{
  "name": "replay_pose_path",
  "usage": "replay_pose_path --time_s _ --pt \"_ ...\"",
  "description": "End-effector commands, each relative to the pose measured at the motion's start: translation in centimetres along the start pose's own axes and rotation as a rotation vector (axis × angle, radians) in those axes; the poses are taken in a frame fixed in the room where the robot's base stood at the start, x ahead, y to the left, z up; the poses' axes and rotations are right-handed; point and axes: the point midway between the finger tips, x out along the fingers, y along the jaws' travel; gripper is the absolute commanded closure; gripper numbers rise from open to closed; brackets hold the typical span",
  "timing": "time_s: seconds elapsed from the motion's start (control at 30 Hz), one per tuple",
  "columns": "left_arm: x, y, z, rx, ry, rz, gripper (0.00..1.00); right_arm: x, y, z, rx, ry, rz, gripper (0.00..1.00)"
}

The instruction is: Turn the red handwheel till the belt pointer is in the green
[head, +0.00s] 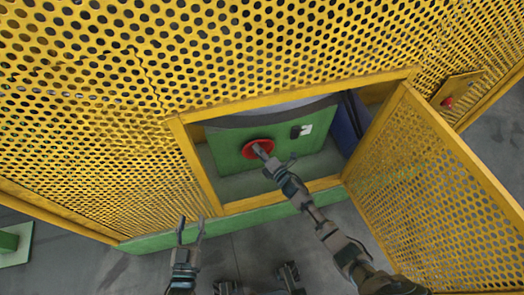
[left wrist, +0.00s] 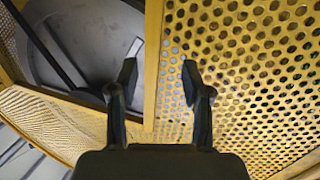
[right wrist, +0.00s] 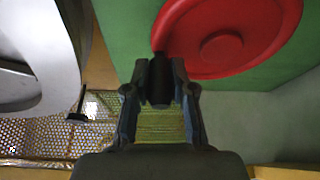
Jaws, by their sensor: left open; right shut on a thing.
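The red handwheel (head: 252,150) is on the green panel (head: 230,135) inside the guard opening. It also shows large in the right wrist view (right wrist: 265,20). My right gripper (head: 275,166) reaches through the opening and is shut on the wheel's dark handle (right wrist: 160,88), near the rim. A small black and white fitting (head: 302,131), perhaps the belt gauge, sits right of the wheel. Its pointer and any green zone are too small to make out. My left gripper (head: 190,226) is open and empty outside the guard, left of and below the opening.
Yellow perforated guard panels (head: 90,100) surround the opening. The mesh door (head: 435,185) stands open on the right. A yellow box with a red button (head: 447,102) is further right. A green rail (head: 160,240) runs below the opening, with grey floor (head: 110,270) in front.

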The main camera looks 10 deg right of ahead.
Motion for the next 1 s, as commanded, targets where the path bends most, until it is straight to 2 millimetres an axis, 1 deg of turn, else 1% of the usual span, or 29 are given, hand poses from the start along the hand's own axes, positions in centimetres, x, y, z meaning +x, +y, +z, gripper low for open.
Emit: replay_pose_path --time_s 0.03,0.23,0.63,0.67,0.7,0.73,1.0 --pt "-0.05 -0.04 0.13 0.001 -0.016 -0.001 0.51 0.16 0.22 -0.27 -0.008 0.002 -0.002 1.00" --pt "-0.16 -0.13 0.77 0.002 -0.054 -0.003 0.51 0.21 0.01 -0.47 -0.036 0.002 -0.016 1.00" --pt "-0.06 -0.12 0.94 0.003 -0.061 -0.004 0.51 0.18 -0.16 -0.50 -0.039 0.002 -0.020 1.00" --pt "-0.06 -0.12 0.93 0.003 -0.061 -0.004 0.51 0.18 -0.16 -0.50 -0.039 0.002 -0.020 0.69" --pt "-0.06 -0.11 0.92 0.003 -0.061 -0.004 0.51 0.17 -0.17 -0.50 -0.039 0.002 -0.020 0.59" --pt "-0.06 -0.11 0.91 0.003 -0.061 -0.004 0.51 0.16 -0.17 -0.48 -0.039 0.002 -0.020 0.51" --pt "-0.08 -0.12 0.93 0.003 -0.061 -0.004 0.51 0.03 -0.08 -0.32 -0.041 0.000 -0.018 0.51"
